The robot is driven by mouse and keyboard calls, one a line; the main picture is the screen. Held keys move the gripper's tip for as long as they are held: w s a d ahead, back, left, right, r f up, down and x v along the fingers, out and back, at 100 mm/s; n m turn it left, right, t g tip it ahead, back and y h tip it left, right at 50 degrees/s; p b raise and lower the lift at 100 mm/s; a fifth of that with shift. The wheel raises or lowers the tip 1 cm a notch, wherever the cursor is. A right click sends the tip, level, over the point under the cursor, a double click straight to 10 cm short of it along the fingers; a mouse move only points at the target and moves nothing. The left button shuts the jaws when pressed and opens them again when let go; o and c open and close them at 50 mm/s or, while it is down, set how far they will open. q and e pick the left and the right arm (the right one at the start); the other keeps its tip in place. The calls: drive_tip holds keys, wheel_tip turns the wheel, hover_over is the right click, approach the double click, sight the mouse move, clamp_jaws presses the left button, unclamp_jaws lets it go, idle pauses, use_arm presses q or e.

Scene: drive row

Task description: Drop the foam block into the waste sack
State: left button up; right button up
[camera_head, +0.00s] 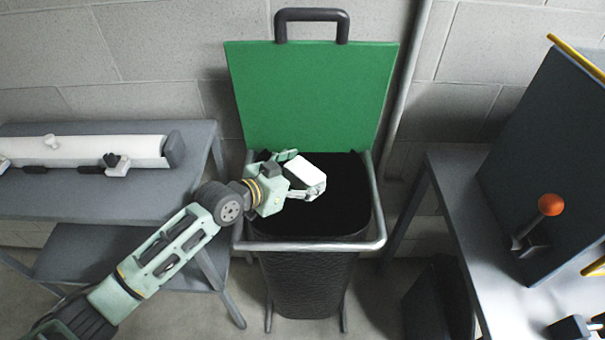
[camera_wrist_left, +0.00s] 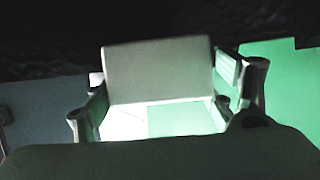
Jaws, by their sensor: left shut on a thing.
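The white foam block (camera_head: 305,172) is held in my left gripper (camera_head: 300,180), over the open mouth of the waste sack. My left gripper is shut on the block; in the left wrist view the block (camera_wrist_left: 158,72) sits between the two fingers (camera_wrist_left: 160,105). The black waste sack (camera_head: 305,280) hangs in a grey tubular frame, and its green lid (camera_head: 310,95) stands open behind it. The inside of the sack is dark, so its bottom cannot be seen. My right gripper is not in view.
A grey table (camera_head: 110,190) on the left carries a long white roll-like object (camera_head: 90,151). On the right, a workbench (camera_head: 480,225) holds a dark panel with an orange-knobbed lever (camera_head: 550,205). A block wall stands behind, with a vertical pipe (camera_head: 408,90).

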use_arm(q)
drive_tip(key=o, duration=0.9)
drive_tip(key=shift+o, duration=0.5)
drive_tip(key=shift+s+a+r, duration=0.15)
drive_tip(key=shift+s+a, duration=0.05)
drive_tip(key=v, duration=1.1)
drive_tip(key=shift+s+a, duration=0.15)
drive_tip(key=shift+a, duration=0.05)
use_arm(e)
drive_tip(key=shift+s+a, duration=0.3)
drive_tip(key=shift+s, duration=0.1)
